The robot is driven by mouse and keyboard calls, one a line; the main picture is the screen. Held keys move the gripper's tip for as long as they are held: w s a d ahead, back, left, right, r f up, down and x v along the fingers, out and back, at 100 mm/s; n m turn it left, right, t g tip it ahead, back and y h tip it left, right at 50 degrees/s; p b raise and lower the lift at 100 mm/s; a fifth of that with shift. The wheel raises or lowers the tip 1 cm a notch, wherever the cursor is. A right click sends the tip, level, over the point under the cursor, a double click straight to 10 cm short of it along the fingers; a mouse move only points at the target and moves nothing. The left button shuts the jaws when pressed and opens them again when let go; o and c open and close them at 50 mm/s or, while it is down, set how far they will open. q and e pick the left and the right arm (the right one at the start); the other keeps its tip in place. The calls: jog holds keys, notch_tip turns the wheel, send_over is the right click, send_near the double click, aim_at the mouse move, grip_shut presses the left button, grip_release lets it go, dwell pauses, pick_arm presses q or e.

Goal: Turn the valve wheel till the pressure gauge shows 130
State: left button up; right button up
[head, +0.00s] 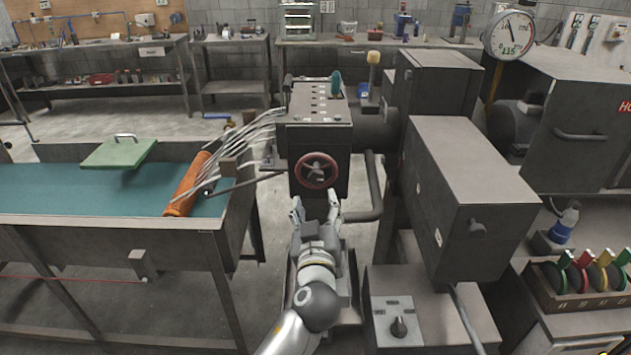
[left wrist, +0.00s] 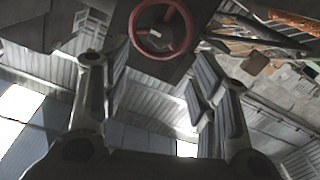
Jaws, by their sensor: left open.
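The red valve wheel (head: 316,171) is on the front of a dark machine block (head: 325,115). The pressure gauge (head: 510,36) is a round white dial at the upper right, with a dark needle and a green figure that looks like 115. My left gripper (head: 315,203) is open and empty, just below and in front of the wheel, its fingers pointing up at it. In the left wrist view the wheel (left wrist: 158,47) lies beyond the spread fingertips, apart from them. My right gripper is out of view.
Left stands a trough table with a teal bed (head: 80,188), a green lid (head: 119,153) and an orange roll (head: 187,185). Pale strands (head: 240,140) run from the roll to the block. A grey cabinet (head: 465,180) and a knob box (head: 400,320) stand close on the right.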

aim_at(316, 178)
pick_arm(q)
jog(key=w+p, duration=0.2)
jog(key=w, duration=0.7)
jog(key=shift+w, duration=0.1)
jog(key=c, duration=1)
